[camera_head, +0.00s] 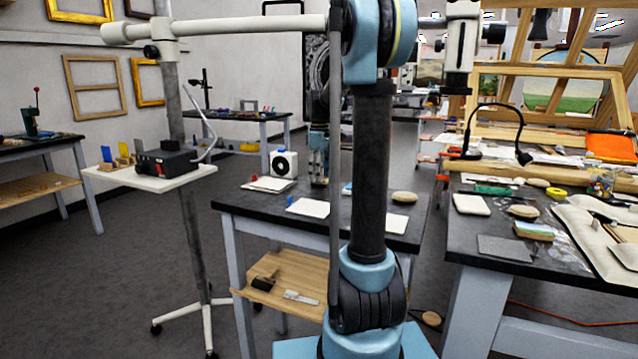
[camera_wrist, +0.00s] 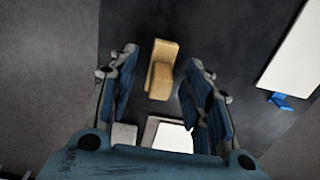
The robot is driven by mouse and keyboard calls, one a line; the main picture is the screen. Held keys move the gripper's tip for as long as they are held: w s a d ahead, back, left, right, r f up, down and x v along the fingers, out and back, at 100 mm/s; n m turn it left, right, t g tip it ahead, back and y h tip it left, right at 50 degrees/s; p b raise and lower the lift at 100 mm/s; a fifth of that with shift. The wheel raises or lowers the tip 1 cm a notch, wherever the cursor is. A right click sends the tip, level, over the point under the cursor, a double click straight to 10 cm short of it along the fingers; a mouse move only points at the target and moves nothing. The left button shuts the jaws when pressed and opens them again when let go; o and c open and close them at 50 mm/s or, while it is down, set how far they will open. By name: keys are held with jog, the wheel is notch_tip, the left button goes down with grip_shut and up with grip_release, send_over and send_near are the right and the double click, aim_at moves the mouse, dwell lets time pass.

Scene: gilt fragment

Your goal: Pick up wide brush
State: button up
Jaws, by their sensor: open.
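My gripper (camera_wrist: 160,95) is open in the wrist view, with its two blue-padded fingers apart and nothing held between them. A tan, stepped block-like object (camera_wrist: 161,70) lies on the dark tabletop, framed between and beyond the fingertips. It may be the wide brush, but I cannot make out bristles. In the head view my gripper (camera_head: 319,172) points down over the middle table (camera_head: 260,206), partly hidden by my arm. I cannot pick out the tan object in the head view.
A white pad (camera_wrist: 168,134) lies below the tan object. A white sheet (camera_wrist: 292,50) with a blue item (camera_wrist: 281,102) is at the right. A white boxy device (camera_head: 284,164) stands left of my gripper. The right table (camera_head: 490,220) is cluttered.

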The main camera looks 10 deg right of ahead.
jog(key=shift+f, duration=0.7)
jog(key=shift+c, duration=0.6)
grip_shut()
notch_tip(320, 180, up, 10)
jog(key=shift+w+r, duration=0.1)
